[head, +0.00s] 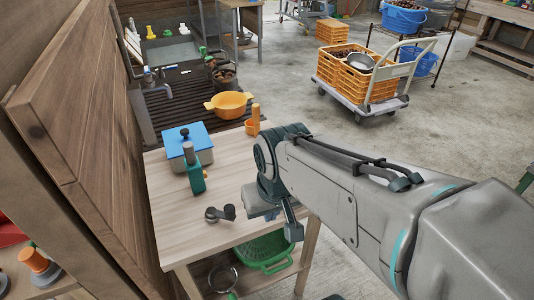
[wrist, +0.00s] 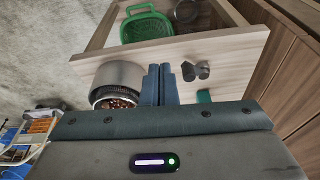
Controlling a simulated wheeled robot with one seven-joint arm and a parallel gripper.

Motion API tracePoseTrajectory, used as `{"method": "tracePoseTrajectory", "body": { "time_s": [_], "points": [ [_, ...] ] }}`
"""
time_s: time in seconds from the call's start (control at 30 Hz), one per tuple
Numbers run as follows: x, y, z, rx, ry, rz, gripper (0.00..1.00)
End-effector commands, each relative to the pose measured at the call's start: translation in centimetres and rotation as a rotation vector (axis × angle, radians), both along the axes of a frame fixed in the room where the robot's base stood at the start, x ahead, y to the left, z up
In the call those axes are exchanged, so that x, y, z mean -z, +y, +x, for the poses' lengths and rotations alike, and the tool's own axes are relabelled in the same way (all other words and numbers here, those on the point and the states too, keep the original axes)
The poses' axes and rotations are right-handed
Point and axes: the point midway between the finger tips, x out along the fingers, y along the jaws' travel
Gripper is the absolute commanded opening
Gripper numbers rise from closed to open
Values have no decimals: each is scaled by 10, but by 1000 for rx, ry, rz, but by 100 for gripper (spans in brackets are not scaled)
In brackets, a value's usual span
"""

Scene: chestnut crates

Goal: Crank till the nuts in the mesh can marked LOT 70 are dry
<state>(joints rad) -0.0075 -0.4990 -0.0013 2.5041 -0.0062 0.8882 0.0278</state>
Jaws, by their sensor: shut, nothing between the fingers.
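A silver drum (wrist: 120,76) stands at the table edge in the wrist view. A dark mesh can (wrist: 104,92) shows in its opening with brown nuts inside. My arm appears to hide most of it in the head view. My gripper (wrist: 160,85) is shut and empty, with its fingers beside the drum, between it and a dark crank (wrist: 196,71). I cannot tell whether the fingers touch either. The crank, with an upright knob, also shows on the table in the head view (head: 219,213). Another dark can of nuts (head: 224,76) stands by the sink. No lot marking is legible.
A green basket (head: 264,252) sits on the lower shelf. A wooden wall (head: 85,120) borders the left. A cart with orange crates (head: 367,84) stands beyond.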

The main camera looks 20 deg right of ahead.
Motion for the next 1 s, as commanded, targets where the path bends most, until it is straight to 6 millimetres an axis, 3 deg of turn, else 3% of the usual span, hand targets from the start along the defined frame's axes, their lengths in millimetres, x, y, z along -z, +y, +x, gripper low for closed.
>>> {"method": "tracePoseTrajectory", "body": {
  "time_s": [0.07, 0.23, 0.37, 0.67, 1.0],
  "points": [
    [0, 0, 0, 0, 0, 0, 3],
    [-3, 0, 5, -61, 8, -24, 50],
    [-9, 3, 20, -256, 37, -90, 50],
    [-13, 16, 68, -939, 134, -245, 50],
    [-2, 38, 118, -1741, 175, -300, 50]
  ]
}}
